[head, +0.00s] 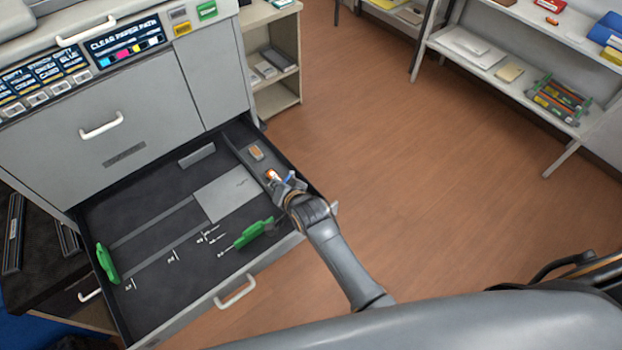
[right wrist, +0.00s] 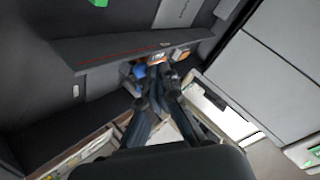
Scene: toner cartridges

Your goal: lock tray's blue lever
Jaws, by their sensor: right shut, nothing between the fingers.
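The open paper tray (head: 150,215) is a dark drawer pulled out of the grey machine. The blue lever (head: 290,178) shows as a small blue piece near the tray's right wall, partly covered by my right gripper (head: 277,180). In the right wrist view the blue lever (right wrist: 138,70) is just left of the fingertips of my right gripper (right wrist: 157,72). These fingers are shut with nothing between them. I cannot tell whether they touch the lever, nor its exact angle. My left gripper is not in view.
Green paper guides stand in the tray at the left (head: 107,262) and front (head: 254,233). A grey plate (head: 225,193) lies between them. A small orange-topped piece (head: 256,152) sits farther back. A shelf unit (head: 500,75) stands at upper right; the brown floor (head: 420,170) between is clear.

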